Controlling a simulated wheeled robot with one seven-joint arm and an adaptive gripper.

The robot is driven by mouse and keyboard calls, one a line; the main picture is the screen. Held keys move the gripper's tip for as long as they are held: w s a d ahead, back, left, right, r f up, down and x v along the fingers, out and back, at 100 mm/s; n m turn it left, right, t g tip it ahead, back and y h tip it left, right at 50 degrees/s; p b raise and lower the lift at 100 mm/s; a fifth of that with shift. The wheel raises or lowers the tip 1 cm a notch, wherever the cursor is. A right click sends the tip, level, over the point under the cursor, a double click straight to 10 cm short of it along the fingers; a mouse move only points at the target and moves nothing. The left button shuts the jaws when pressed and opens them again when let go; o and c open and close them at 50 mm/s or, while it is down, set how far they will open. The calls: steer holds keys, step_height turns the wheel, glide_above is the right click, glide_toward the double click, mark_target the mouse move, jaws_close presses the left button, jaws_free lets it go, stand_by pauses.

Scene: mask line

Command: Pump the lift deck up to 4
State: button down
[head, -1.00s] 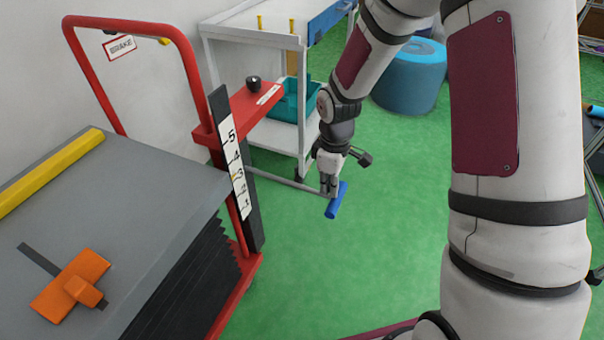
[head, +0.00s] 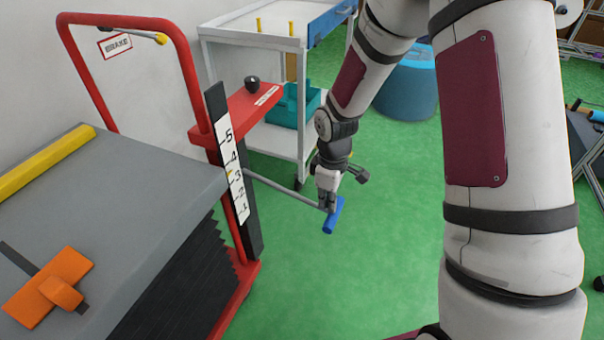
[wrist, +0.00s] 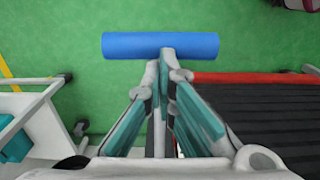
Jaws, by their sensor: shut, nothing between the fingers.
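The lift deck (head: 150,180) is a grey platform on black bellows (head: 185,275) in a red frame. Its upright black post carries a white scale (head: 234,180) marked 1 to 5, with a small yellow pointer (head: 229,173) at about 3. A grey lever bar (head: 285,192) slopes down from the lift to a blue cylindrical end piece (head: 333,216). My gripper (head: 328,209) is shut and empty, pointing down at the blue piece. In the wrist view, the closed fingertips (wrist: 167,52) overlap the near edge of the blue piece (wrist: 130,46); contact seems likely but is not clear.
An orange clamp-like object (head: 50,288) and a yellow bar (head: 45,165) are on the deck. A red shelf with a black knob (head: 251,83) adjoins the post. A white cart (head: 255,35) with a teal bin stands behind. Green floor right of the lever is clear.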

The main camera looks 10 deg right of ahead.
step_height(320, 180, up, 14)
steer(key=p, duration=1.2)
steer(key=shift+s+d+r, duration=0.25)
steer(key=shift+s+d, duration=0.05)
steer(key=shift+d, duration=0.15)
steer(key=shift+w+a+f+b, duration=0.15)
steer(key=shift+f+b, duration=1.2)
steer(key=shift+f, duration=0.75)
steer(key=shift+a+f+b, duration=0.1)
steer(key=shift+f+b, duration=1.25)
steer(key=shift+f, duration=0.7)
step_height(320, 180, up, 8)
steer(key=p, duration=0.6)
steer(key=shift+d+r+p, duration=0.2)
steer(key=shift+d+p, duration=0.05)
steer(key=shift+p, duration=0.15)
